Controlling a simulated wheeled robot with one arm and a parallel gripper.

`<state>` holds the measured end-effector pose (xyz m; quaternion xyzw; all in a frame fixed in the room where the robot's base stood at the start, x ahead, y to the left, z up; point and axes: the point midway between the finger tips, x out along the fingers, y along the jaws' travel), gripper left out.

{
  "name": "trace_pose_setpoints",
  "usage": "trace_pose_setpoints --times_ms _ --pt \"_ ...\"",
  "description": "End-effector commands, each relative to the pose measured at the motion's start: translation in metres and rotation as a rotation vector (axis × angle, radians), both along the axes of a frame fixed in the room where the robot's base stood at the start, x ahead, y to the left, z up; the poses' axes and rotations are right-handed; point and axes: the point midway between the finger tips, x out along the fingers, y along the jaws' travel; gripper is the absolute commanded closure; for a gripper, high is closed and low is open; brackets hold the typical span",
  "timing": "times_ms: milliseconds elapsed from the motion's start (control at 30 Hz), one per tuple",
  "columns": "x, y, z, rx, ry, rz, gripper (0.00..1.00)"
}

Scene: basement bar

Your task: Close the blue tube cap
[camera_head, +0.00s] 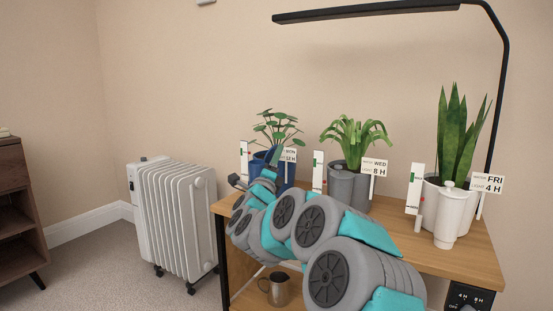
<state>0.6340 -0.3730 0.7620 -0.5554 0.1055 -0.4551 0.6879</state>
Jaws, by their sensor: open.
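The blue pot (287,172) with a round-leaved plant stands at the left of the wooden shelf top. My arm hides most of the blue tube, so I cannot tell how the cap sits.
A grey pot (349,188) and a white pot (430,197), each with a capped tube in front, stand to the right. Cards and white gauges stand beside the pots. A lamp (370,11) hangs overhead. A metal jug (278,289) sits below; a radiator (175,215) stands left.

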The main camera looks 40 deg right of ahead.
Motion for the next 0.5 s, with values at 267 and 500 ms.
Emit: trace_pose_setpoints --times_ms 267,500 --pt "0.0058 -0.007 0.0029 0.0 0.001 0.0 0.43" --pt "0.0058 -0.0065 0.003 0.0 0.001 0.001 0.58"
